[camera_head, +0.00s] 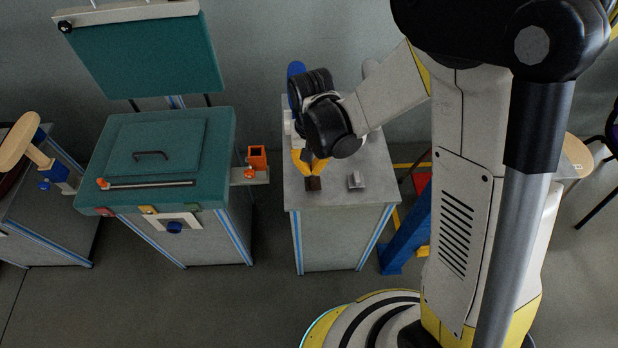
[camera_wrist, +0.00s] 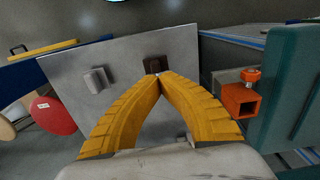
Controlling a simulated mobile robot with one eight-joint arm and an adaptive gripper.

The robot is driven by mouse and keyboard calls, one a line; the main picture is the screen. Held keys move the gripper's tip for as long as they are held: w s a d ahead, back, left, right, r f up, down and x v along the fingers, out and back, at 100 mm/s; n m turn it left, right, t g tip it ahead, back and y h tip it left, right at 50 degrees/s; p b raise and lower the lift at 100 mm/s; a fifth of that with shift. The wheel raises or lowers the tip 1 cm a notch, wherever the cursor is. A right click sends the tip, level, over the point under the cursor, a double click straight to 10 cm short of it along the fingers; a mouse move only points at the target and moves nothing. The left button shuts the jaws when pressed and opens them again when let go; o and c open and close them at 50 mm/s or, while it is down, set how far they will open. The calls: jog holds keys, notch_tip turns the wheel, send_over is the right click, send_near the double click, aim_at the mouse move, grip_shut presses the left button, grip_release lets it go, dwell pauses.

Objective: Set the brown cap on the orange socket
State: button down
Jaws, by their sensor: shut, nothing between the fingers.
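The brown cap (camera_head: 313,184) is a small dark block on the grey table (camera_head: 349,190), near its front edge. In the wrist view the cap (camera_wrist: 153,64) shows just beyond my fingertips. My gripper (camera_head: 311,174) has yellow fingers and points down over the table beside the cap. In the wrist view the tips of my gripper (camera_wrist: 158,76) meet with nothing between them. Whether they touch the cap I cannot tell. The orange socket (camera_head: 257,158) is a square open tube on a bracket at the right side of the green chair unit. It also shows in the wrist view (camera_wrist: 239,100).
A small grey block (camera_head: 355,180) lies on the table right of the cap. The green seat (camera_head: 150,130) carries a handle and a dark bar. An orange knob (camera_wrist: 251,75) sits beside the socket. A narrow gap separates table and chair unit.

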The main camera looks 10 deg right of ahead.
aim_at(311, 178)
jog(key=shift+r+p, duration=0.3)
jog(key=shift+r, duration=0.35)
jog(key=c, duration=1.8)
grip_release()
notch_tip(311, 178, up, 12)
